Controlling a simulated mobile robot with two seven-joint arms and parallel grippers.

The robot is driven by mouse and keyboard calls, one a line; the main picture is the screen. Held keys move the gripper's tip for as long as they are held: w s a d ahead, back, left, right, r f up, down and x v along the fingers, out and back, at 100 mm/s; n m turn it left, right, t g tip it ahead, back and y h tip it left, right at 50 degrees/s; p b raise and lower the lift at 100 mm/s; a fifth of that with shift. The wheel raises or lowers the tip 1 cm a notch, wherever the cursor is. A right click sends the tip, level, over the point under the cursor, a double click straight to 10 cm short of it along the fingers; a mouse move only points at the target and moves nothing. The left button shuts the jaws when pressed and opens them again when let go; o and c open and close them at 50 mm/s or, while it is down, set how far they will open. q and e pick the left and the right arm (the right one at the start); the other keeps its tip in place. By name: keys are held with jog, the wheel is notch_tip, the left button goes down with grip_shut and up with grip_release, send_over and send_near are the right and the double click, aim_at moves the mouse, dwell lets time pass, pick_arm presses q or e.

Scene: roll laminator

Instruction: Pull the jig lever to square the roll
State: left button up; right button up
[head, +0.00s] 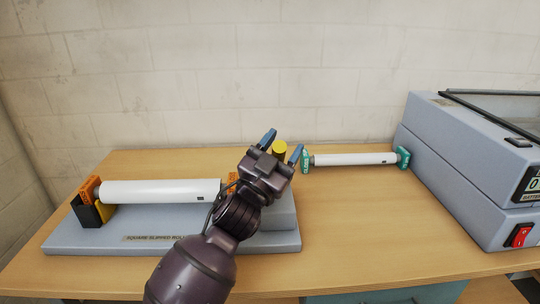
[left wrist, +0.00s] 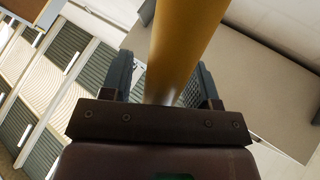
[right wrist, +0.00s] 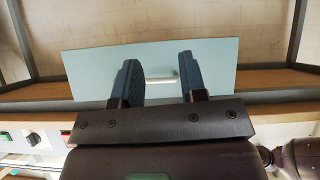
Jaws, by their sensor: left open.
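The jig (head: 120,240), a grey base labelled for squaring a slipped roll, stands at the left of the table. A white roll (head: 160,191) lies across it, with orange end pieces (head: 91,189). The lever's yellow knob (head: 279,147) shows at the jig's right end. My left gripper (head: 282,146) is open with its two blue fingers either side of the knob. In the left wrist view the yellow lever (left wrist: 182,45) runs between the fingers; I cannot tell whether they touch it. My arm hides the jig's right part. My right gripper (right wrist: 160,75) is open and empty.
A second white roll (head: 355,159) with teal end pieces (head: 404,158) lies at the back right. The grey laminator (head: 450,160) with a red switch (head: 518,236) stands at the far right. Bare table lies between. A pale teal panel with a handle (right wrist: 160,80) faces my right gripper.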

pick_arm(q)
jog(key=shift+s+a+f, duration=0.25)
jog(key=s+a+p, duration=0.1)
jog(key=s+a, duration=0.7)
jog(key=s, duration=0.2)
jog(key=shift+s+a+f, duration=0.35)
jog(key=shift+f, duration=0.1)
